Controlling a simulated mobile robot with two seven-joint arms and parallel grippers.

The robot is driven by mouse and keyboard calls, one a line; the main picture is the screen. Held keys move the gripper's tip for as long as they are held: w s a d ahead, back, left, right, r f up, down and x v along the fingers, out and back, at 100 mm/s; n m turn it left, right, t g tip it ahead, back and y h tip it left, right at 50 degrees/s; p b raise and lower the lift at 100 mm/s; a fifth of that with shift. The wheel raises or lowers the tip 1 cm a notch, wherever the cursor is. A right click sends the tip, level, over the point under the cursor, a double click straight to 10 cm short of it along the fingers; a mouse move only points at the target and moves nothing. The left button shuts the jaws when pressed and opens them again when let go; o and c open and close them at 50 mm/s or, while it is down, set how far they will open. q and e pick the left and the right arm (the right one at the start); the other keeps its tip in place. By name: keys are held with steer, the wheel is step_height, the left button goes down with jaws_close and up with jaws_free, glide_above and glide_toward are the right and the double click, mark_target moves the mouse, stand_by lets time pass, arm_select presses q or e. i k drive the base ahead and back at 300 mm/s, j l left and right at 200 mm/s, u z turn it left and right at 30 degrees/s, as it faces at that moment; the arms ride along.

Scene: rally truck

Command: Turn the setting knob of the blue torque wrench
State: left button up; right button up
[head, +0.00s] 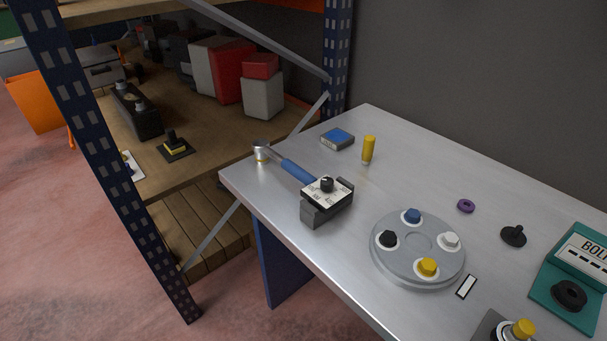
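The blue torque wrench (297,171) lies near the left end of the metal table. Its round silver head (262,151) points to the back left, with a yellow band under it. Its near end meets a dark grey block with a white dial plate (314,194). A black setting knob (327,184) stands on that plate. The marks on the plate are too small to read. Neither of my grippers shows in the head view.
A round grey plate (417,272) with blue, black, white and yellow knobs stands right of the wrench. A blue-topped box (337,139) and yellow cylinder (368,150) stand behind it. A teal box (579,277) is at the right. A shelf upright (110,170) rises at left.

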mark_target(326, 183)
steer(key=i+j, duration=0.35)
steer(key=i+j+z, duration=0.15)
steer(key=i+j, duration=0.2)
steer(key=j, duration=0.15)
